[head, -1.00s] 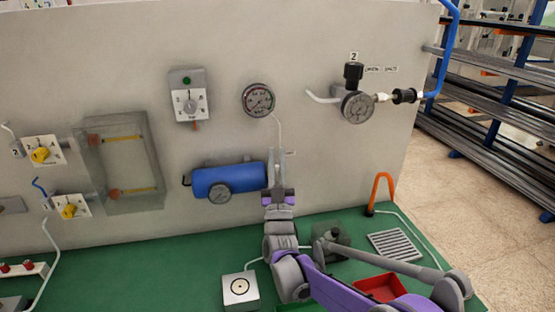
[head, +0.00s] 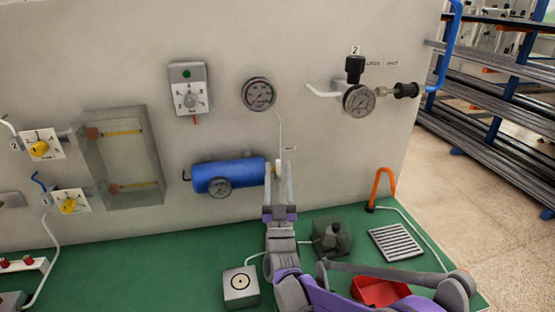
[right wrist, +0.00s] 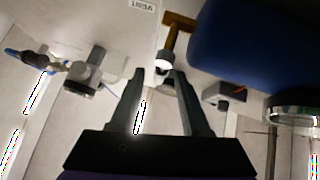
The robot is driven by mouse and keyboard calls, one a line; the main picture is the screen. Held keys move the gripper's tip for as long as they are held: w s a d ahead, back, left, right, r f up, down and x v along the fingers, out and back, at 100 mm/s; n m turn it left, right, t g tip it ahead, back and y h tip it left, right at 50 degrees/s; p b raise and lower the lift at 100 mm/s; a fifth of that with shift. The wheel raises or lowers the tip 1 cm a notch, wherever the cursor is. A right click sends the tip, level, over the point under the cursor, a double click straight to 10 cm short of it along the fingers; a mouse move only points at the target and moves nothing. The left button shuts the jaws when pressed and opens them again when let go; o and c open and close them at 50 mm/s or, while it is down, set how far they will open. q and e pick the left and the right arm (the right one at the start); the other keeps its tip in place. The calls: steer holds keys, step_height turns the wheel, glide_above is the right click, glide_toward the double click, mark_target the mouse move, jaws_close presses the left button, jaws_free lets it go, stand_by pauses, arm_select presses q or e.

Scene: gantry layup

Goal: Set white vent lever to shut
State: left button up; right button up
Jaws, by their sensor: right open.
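The white vent lever (head: 278,167) is a small white piece on the panel, just right of the blue tank (head: 228,176) and below a small label. In the right wrist view the white lever end (right wrist: 165,61) sits on a brass fitting (right wrist: 173,34) beside the blue tank, near a label reading VENT (right wrist: 143,4). My right gripper (head: 279,170) is open and empty, its fingertips pointing at the lever. In the right wrist view the fingertips (right wrist: 158,72) lie on either side of the lever end; I cannot tell whether they touch it. My left gripper is not in view.
A round gauge (head: 259,94) and a thin white tube are above the lever. On the green bench (head: 180,275) stand a dark green device (head: 328,236), a white box (head: 240,287), a red tray (head: 380,291) and a grate (head: 395,242). An orange hooked tube (head: 383,184) rises at right.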

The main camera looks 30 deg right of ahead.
steer(key=s+a, duration=0.5)
steer(key=s, duration=0.6)
